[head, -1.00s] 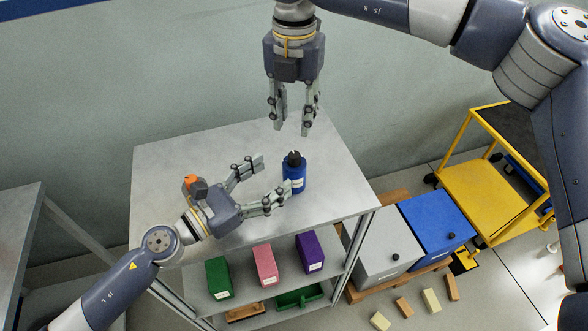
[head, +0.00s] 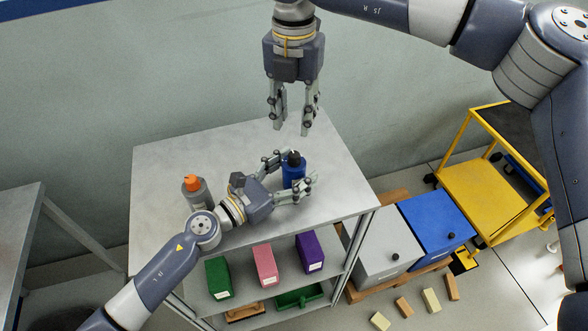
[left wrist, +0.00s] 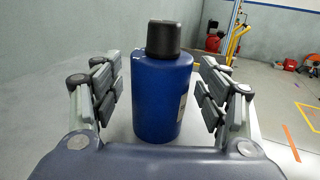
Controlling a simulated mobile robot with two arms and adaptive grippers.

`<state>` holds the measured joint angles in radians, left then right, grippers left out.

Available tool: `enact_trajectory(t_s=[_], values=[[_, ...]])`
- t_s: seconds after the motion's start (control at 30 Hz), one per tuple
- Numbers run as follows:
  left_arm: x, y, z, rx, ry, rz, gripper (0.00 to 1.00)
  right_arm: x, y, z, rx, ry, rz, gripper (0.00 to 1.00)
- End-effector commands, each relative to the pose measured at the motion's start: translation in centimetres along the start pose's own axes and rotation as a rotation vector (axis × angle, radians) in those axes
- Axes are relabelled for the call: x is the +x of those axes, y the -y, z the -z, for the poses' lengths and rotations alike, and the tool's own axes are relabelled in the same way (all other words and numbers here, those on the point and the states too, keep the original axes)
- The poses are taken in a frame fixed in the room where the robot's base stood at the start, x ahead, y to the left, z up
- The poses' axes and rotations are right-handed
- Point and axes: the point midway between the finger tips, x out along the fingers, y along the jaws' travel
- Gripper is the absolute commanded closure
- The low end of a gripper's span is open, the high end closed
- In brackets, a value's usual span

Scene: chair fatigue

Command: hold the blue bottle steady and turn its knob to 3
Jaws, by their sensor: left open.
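The blue bottle (head: 293,174) stands upright on the grey shelf top (head: 165,158), with its black knob (head: 294,156) on top. No number on the knob can be read. My left gripper (head: 297,169) is open with its fingers on either side of the bottle. In the left wrist view the bottle (left wrist: 160,98) stands between the spread fingers, with a gap on each side, and its black knob (left wrist: 163,38) is above finger level. My right gripper (head: 292,131) points down above and slightly behind the bottle, its fingers apart and empty.
A grey bottle with an orange top (head: 193,186) stands left of my left gripper. Green (head: 218,279), pink (head: 265,266) and purple (head: 309,252) boxes are on the lower shelf. Grey and blue bins and a yellow cart (head: 480,185) stand right.

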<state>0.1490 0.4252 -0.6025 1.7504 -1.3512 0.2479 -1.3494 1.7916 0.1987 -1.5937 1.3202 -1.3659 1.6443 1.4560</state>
Motion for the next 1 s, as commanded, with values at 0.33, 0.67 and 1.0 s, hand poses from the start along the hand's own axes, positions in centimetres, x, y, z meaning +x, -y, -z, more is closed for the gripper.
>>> enact_trajectory(t_s=[0.33, 0.67, 1.0], values=[[-0.03, -0.01, -0.01, 0.0, 0.0, 0.0, 0.89, 0.0, -0.01, 0.01, 0.0, 0.0, 0.0, 0.67], [-0.04, -0.01, -0.01, 0.0, 0.0, 0.0, 0.96, -0.1, -0.05, 0.03, -0.131, 0.0, -0.001, 0.57], [-0.04, -0.02, -0.01, 0.0, 0.0, 0.0, 0.96, -0.59, -0.13, 0.08, -0.693, 0.001, 0.0, 0.57]])
